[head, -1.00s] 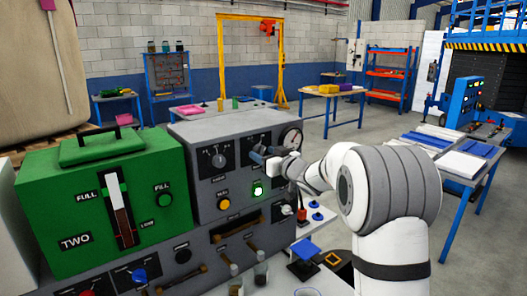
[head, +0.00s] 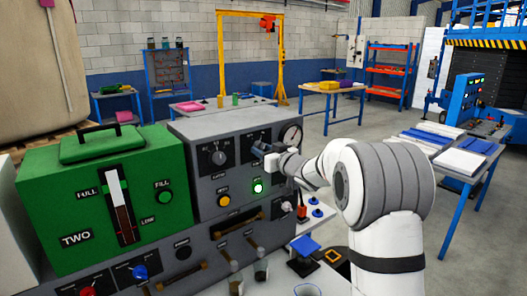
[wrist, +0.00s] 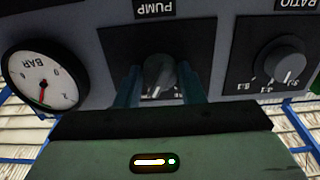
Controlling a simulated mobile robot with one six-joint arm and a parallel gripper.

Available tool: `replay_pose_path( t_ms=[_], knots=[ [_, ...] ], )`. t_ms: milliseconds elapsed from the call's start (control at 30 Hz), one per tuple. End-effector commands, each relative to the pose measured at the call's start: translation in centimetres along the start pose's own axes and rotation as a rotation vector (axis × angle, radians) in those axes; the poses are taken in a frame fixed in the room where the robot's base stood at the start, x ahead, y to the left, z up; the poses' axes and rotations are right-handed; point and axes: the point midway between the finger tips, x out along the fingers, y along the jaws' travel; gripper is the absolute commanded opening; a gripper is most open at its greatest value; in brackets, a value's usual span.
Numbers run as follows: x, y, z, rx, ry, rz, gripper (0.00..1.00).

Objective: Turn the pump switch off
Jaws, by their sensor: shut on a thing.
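The pump switch (wrist: 160,72) is a grey rotary knob on a black plate, under an upside-down PUMP label in the wrist view. My gripper (wrist: 160,90) has one finger on each side of the knob and is shut on it. The fingers cover parts of the plate, and the position marks are too hidden to read the setting. In the head view my gripper (head: 262,154) is at the front of the grey panel (head: 205,130), and it largely hides the knob. A green lamp (head: 258,187) glows below it.
A pressure gauge (wrist: 42,80) and a ratio knob (wrist: 285,65) flank the switch. A yellow button (head: 223,200) sits lower on the panel. A green TWO box (head: 60,180) stands at left. Bottles and small blue-topped items stand near the panel's lower right.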

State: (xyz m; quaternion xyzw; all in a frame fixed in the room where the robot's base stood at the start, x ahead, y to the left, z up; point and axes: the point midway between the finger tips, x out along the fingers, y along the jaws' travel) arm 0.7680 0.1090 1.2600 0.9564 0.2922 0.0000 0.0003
Motion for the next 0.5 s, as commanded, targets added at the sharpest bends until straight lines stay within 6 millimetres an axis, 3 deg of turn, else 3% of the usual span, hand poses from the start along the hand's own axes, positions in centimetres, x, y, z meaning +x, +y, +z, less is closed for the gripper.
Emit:
replay_pose_path(
  t_ms=[267, 500],
  knots=[
    [0.00, 0.02, 0.19, -0.050, 0.001, 0.000, 0.12],
    [0.02, 0.04, 0.34, -0.202, 0.002, -0.001, 0.12]
  ],
)
